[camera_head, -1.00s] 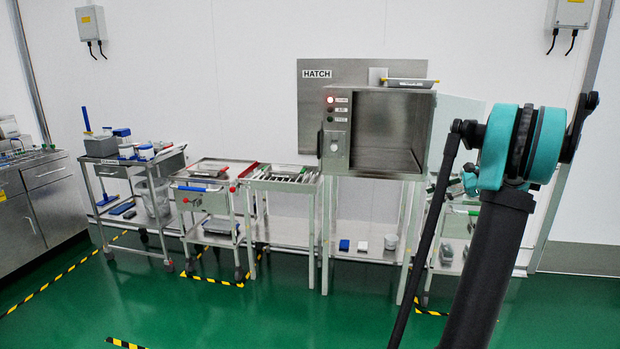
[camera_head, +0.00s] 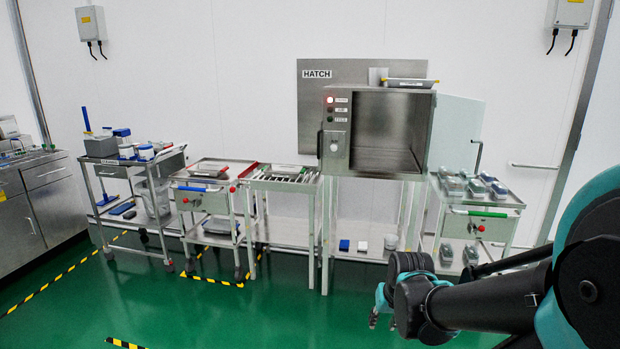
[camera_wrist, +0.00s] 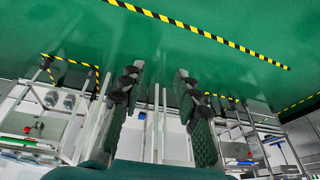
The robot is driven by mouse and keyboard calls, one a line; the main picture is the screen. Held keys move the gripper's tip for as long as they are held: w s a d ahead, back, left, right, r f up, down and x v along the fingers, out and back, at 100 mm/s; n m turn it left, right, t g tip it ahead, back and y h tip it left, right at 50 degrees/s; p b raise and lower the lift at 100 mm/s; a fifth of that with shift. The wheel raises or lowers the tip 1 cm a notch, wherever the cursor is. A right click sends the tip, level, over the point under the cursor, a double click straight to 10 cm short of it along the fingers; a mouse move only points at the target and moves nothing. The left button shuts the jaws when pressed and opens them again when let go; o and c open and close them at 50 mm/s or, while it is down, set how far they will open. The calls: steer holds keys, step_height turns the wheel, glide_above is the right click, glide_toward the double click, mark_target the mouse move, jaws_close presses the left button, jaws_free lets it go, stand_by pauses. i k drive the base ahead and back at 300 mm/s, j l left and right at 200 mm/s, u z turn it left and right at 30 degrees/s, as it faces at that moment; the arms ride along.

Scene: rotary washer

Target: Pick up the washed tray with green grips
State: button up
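I cannot clearly make out a tray with green grips. A flat tray (camera_head: 209,169) lies on the second trolley from the left, with red at its end. My gripper (camera_head: 380,306) hangs in front of the stand, low at the right of centre, away from the trays. In the wrist view my gripper (camera_wrist: 158,75) has its fingers spread with nothing between them.
A roller table (camera_head: 283,178) stands left of the chamber. The right trolley (camera_head: 484,204) has a green handle and carries several grey containers. The left trolley (camera_head: 108,161) holds boxes and tubs. Green floor (camera_head: 210,310) in front is clear, with yellow-black tape.

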mark_target(273, 170)
steer(key=i+l+u, duration=0.1)
steer(key=l, duration=0.6)
steer(key=i+l+u, duration=0.15)
steer(key=i+l, duration=0.15)
steer(key=l, duration=0.4)
steer(key=i+l+u, duration=0.1)
steer(key=l, duration=0.6)
steer(key=i+l+u, duration=0.1)
steer(key=l, duration=0.6)
steer(key=i+l+u, duration=0.1)
steer(key=l, duration=0.65)
steer(key=k+l, duration=0.1)
steer(key=k, duration=0.2)
steer(key=k+l, duration=0.15)
steer(key=k, duration=0.15)
steer(key=i+j+u, duration=0.1)
steer(key=u, duration=0.35)
steer(key=i+u, duration=0.55)
steer(key=i, duration=0.4)
steer(key=i+l+u, duration=0.15)
steer(key=i, duration=0.35)
steer(key=i+l+u, duration=0.15)
steer(key=i, duration=0.35)
steer(key=i+l, duration=0.2)
steer(key=i, duration=0.35)
